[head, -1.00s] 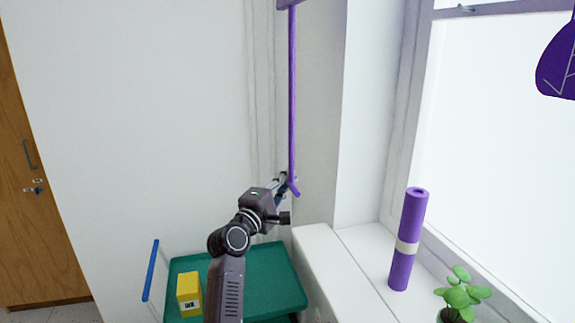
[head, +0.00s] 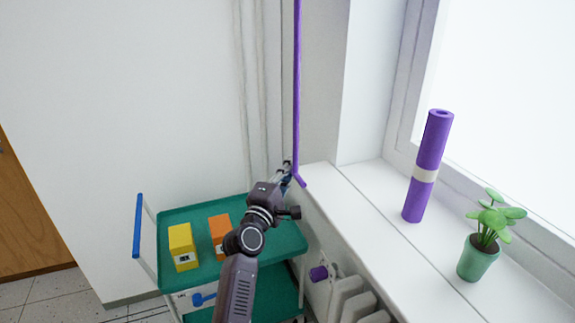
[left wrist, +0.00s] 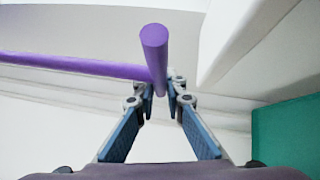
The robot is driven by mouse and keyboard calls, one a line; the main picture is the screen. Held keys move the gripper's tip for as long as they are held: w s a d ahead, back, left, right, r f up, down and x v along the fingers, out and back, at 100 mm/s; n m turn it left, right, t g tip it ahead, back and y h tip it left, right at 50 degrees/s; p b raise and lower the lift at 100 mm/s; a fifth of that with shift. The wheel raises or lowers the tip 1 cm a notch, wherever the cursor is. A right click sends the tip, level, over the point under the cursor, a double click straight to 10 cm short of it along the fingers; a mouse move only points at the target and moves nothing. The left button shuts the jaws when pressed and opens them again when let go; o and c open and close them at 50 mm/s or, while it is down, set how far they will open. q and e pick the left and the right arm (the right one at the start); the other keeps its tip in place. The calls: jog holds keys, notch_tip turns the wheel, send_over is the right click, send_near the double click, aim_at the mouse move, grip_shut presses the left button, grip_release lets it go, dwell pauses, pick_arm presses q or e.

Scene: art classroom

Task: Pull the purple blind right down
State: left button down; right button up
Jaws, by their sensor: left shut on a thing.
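A thin purple rod (head: 297,90) hangs down from beyond the top edge of the head view. Its short angled foot (head: 301,181) is beside the corner of the window sill. My left gripper (head: 286,171) is shut on the rod near this lower end. In the left wrist view the fingers (left wrist: 162,88) close where the rod (left wrist: 75,65) comes in from the left and meets the short purple end piece (left wrist: 154,42). The blind is out of view above. My right gripper is not in view.
A green trolley (head: 185,218) with yellow (head: 180,238) and orange (head: 218,226) boxes stands below my left arm. The white sill (head: 375,225) holds a banded purple roll (head: 431,150) and a potted plant (head: 479,258). A radiator with a purple knob (head: 318,273) is under it.

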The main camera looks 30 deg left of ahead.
pick_arm(q)
jog(key=c, duration=2)
grip_release()
jog(key=shift+o, duration=0.2)
jog(key=shift+s, duration=0.15)
jog(key=s+d+f, duration=0.1)
jog(key=s, duration=1)
jog(key=shift+s+f, duration=0.3)
jog(key=shift+f, duration=0.05)
